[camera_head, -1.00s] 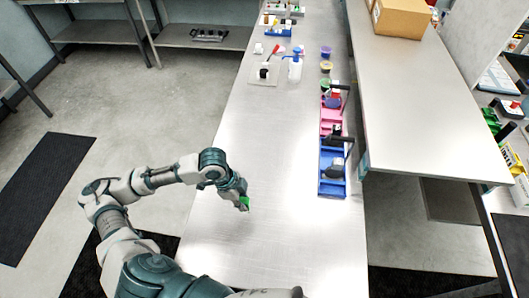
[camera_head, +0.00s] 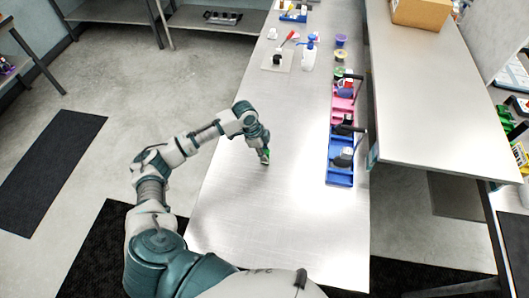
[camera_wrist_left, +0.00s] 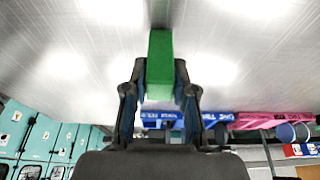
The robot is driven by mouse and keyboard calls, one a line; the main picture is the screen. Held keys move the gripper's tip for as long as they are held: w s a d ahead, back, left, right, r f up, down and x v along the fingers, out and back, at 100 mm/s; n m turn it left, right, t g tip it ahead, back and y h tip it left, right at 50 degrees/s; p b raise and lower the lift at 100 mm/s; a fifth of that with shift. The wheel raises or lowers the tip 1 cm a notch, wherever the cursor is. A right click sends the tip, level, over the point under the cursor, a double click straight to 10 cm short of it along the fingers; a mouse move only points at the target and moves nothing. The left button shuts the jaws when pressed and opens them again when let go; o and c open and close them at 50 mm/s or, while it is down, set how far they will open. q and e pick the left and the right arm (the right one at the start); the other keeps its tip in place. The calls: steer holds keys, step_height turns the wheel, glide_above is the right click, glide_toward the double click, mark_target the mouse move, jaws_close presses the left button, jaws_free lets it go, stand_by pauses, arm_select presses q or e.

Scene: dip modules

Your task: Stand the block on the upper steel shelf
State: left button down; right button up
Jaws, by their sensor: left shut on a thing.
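My left gripper (camera_head: 264,149) is shut on a green block (camera_head: 266,158) above the lower steel bench top. In the left wrist view the green block (camera_wrist_left: 159,60) sits between the two fingers of the left gripper (camera_wrist_left: 159,78), sticking out past their tips. Whether the block touches the bench cannot be told. The upper steel shelf (camera_head: 435,110) runs along the right side, higher than the bench, and its near half is bare. My right gripper is not in view.
The steel bench (camera_head: 245,205) is clear around the gripper. Blue bins (camera_head: 341,175) and a pink bin (camera_head: 343,103) holding tools line its right edge, between gripper and shelf. A spray bottle (camera_head: 309,55) stands farther back. A cardboard box (camera_head: 420,14) sits at the shelf's far end.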

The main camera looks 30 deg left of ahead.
arm_select(q)
steer(key=shift+a+f, duration=0.1)
steer(key=shift+f, duration=0.2)
steer(key=c, duration=0.9)
jaws_free()
steer(key=shift+c, duration=0.2)
